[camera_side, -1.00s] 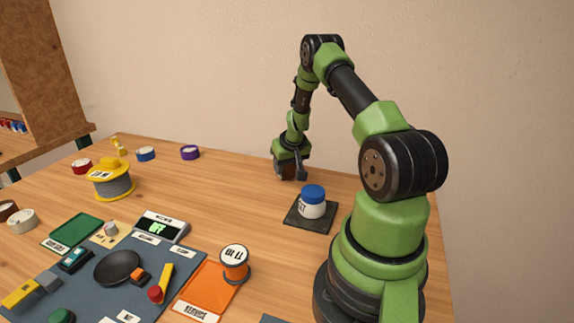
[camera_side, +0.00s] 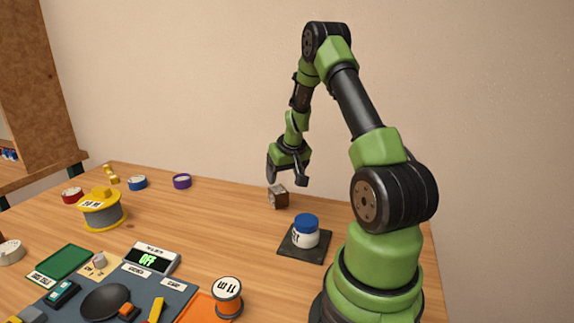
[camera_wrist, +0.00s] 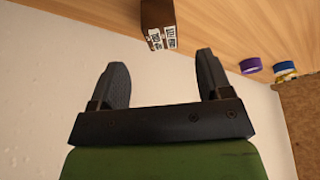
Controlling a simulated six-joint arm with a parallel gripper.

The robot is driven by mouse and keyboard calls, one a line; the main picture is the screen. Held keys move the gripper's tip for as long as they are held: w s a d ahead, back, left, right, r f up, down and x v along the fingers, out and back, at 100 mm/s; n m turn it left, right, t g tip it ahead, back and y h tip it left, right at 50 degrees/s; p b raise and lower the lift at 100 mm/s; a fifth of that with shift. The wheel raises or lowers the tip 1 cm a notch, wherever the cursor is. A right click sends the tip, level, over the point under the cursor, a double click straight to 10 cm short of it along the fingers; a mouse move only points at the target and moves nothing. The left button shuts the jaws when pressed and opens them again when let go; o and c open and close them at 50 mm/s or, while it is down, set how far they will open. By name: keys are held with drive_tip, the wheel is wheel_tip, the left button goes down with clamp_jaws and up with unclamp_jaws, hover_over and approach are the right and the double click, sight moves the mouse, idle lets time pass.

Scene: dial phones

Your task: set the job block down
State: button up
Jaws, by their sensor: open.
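The job block (camera_side: 278,196), a small dark brown cube with white printed labels, rests on the wooden table toward the back. It also shows at the top of the wrist view (camera_wrist: 157,16), beyond the fingertips. My gripper (camera_side: 287,176) is open and empty, raised just above the block and apart from it. In the wrist view the two black fingers of my gripper (camera_wrist: 161,70) stand wide apart with nothing between them.
A white jar with a blue lid (camera_side: 306,232) stands on a dark square pad (camera_side: 290,250), front right of the block. A purple tape roll (camera_side: 182,181) and a yellow spool (camera_side: 102,210) lie left. Table around the block is clear.

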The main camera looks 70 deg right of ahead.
drive_tip(key=w+a+r+n+t+y, duration=0.2)
drive_tip(key=a+r+n+t, duration=0.1)
drive_tip(key=a+r, duration=1.6)
drive_tip(key=s+a+r+n+t+y, duration=0.1)
drive_tip(key=s+a+r+n+y, duration=0.1)
drive_tip(key=s+a, duration=0.9)
drive_tip(key=a+y, duration=0.1)
drive_tip(key=a, duration=0.2)
drive_tip(key=shift+s+a+r, duration=0.2)
drive_tip(key=shift+s+a, duration=0.1)
drive_tip(key=shift+a, duration=0.05)
